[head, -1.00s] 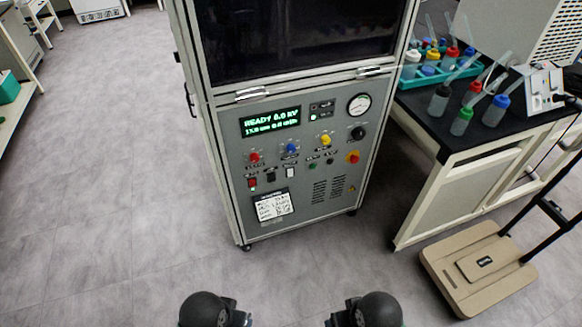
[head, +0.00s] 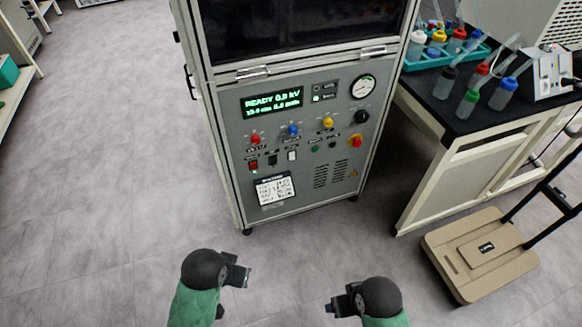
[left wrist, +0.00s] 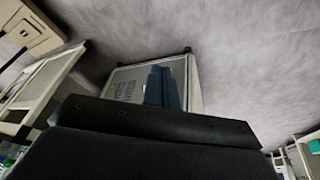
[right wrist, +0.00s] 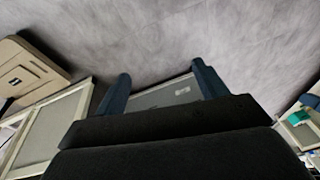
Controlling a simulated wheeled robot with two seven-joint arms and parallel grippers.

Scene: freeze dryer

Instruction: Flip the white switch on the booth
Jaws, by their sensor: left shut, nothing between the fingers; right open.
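The booth (head: 228,130) is a tall grey cabinet with a control panel on its lower front. The white switch (head: 292,155) is a small upright rocker in the panel's lower row, right of a red switch (head: 253,164) and a black switch (head: 272,160). Which way it is tipped is too small to tell. My left gripper (head: 246,276) is shut and empty, low in front of the booth and apart from it. It shows in the left wrist view (left wrist: 163,88). My right gripper (head: 330,307) is open and empty; its spread fingers show in the right wrist view (right wrist: 163,82).
Red, blue and yellow knobs, a lit green display (head: 272,98) and a gauge (head: 363,87) share the panel. A black-topped bench (head: 440,110) with wash bottles stands at right. A tan platform cart (head: 480,255) is in front of it. Floor before the booth is clear.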

